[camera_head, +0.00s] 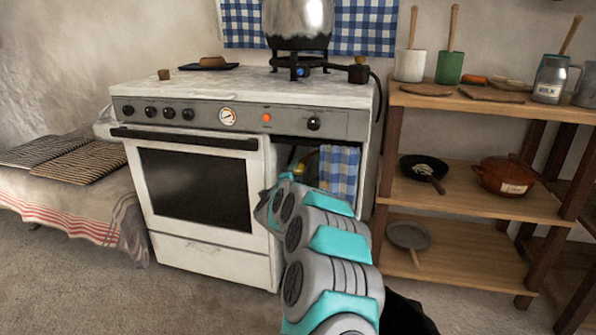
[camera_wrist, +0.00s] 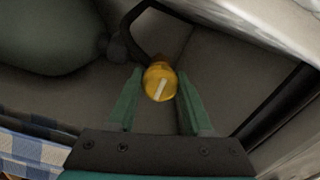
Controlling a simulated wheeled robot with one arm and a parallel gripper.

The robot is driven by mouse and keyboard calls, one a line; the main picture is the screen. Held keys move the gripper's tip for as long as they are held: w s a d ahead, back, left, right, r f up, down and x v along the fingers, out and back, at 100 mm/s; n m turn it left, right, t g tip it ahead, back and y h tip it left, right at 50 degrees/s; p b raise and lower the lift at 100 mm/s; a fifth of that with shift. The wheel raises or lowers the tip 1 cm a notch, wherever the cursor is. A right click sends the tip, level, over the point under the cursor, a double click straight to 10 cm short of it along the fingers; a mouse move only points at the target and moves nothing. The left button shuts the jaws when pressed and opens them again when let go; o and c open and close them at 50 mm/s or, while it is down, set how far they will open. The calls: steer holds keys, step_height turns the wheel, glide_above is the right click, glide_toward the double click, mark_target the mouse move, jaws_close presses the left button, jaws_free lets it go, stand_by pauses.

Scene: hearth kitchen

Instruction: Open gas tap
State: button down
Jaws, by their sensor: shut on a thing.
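The gas tap is a yellow round knob (camera_wrist: 158,73) with a white bar mark running slightly slanted across its face. It shows in the middle of the wrist view, between the two green fingers of my gripper (camera_wrist: 160,88), which is shut on it. A dark hose or pipe (camera_wrist: 128,31) curves up beside the knob. A large grey-green rounded body, seemingly a gas bottle (camera_wrist: 45,35), lies to the left.
The white stove (camera_head: 205,255) has an oven door at left and a control panel on top. A blue checked cloth (camera_head: 338,170) hangs at the compartment opening. A wooden shelf (camera_head: 470,198) with pans and pots stands close on the right. Bare floor (camera_head: 90,290) lies at front left.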

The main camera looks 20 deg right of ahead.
steer(key=shift+c, duration=1.5)
jaws_free()
steer(key=v, duration=0.8)
steer(key=shift+w+a, duration=0.1)
